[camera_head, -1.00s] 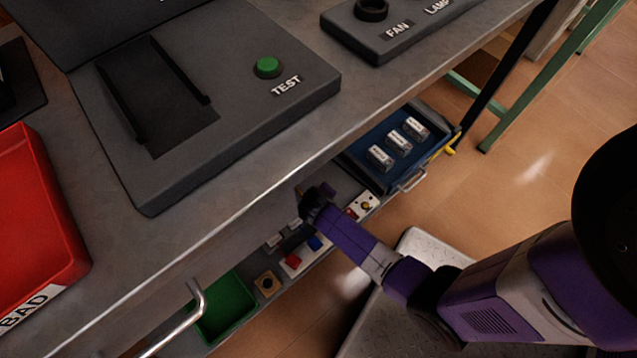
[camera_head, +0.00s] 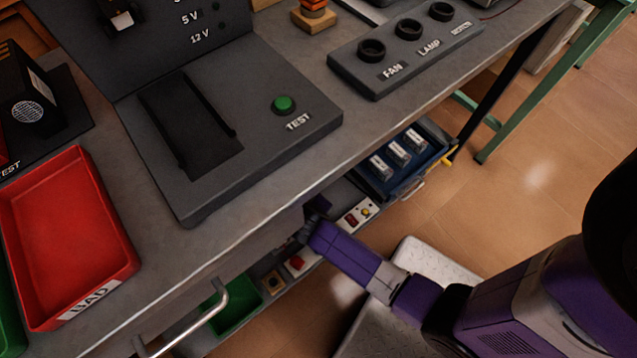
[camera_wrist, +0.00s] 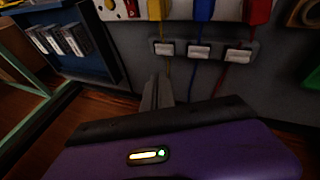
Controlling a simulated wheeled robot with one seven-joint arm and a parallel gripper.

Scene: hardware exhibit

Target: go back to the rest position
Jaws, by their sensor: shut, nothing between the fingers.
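My purple arm reaches from the lower right of the head view to the front edge of the workbench. My gripper (camera_head: 308,228) is at its far end, by the bench edge and over the lower shelf; it is small and dark there. In the wrist view my gripper's fingers (camera_wrist: 158,93) are together and hold nothing. I cannot tell whether the fingers touch anything.
The bench top (camera_head: 290,190) carries a test panel with a green button (camera_head: 284,104), a knob panel (camera_head: 405,50) and a red BAD tray (camera_head: 70,235). Below are a blue bin (camera_head: 432,150), a green bin (camera_head: 236,308) and a metal handle (camera_head: 215,312).

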